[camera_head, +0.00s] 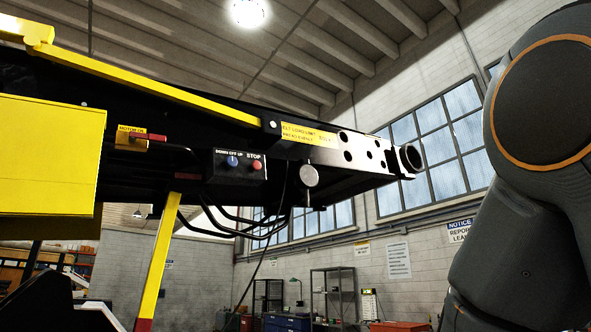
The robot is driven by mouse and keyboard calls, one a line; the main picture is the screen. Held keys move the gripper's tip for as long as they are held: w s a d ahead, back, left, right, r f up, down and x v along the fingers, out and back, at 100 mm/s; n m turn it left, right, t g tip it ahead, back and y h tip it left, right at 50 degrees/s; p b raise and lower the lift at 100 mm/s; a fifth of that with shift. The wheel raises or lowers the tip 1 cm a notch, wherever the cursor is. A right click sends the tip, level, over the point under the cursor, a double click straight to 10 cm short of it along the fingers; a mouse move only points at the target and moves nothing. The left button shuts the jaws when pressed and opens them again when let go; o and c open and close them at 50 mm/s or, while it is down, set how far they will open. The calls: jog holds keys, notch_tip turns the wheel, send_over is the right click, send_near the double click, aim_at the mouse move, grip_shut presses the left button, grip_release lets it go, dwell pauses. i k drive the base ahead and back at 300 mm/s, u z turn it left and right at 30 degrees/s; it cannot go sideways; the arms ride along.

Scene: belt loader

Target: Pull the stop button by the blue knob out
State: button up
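The red stop button (256,165) sits on a small dark control box (238,175) on the side of the belt loader, under a "STOP" label. The blue knob (232,161) is just to its left on the same box, under a "DOWN OFF UP" label. At this size I cannot tell whether the button is pressed in or out. My gripper is not in view. My grey arm with orange rings fills the right side, well apart from the box.
A round metal part (309,175) hangs right of the box, and black cables (235,228) loop below it. A red-handled lever (148,136) is to the left. A yellow strut (158,262) slants down at lower left. Open space lies between the loader and my arm.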

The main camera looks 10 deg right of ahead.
aim_at(256, 165)
jog(key=z, duration=0.7)
jog(key=i, duration=1.15)
jog(key=u, duration=0.55)
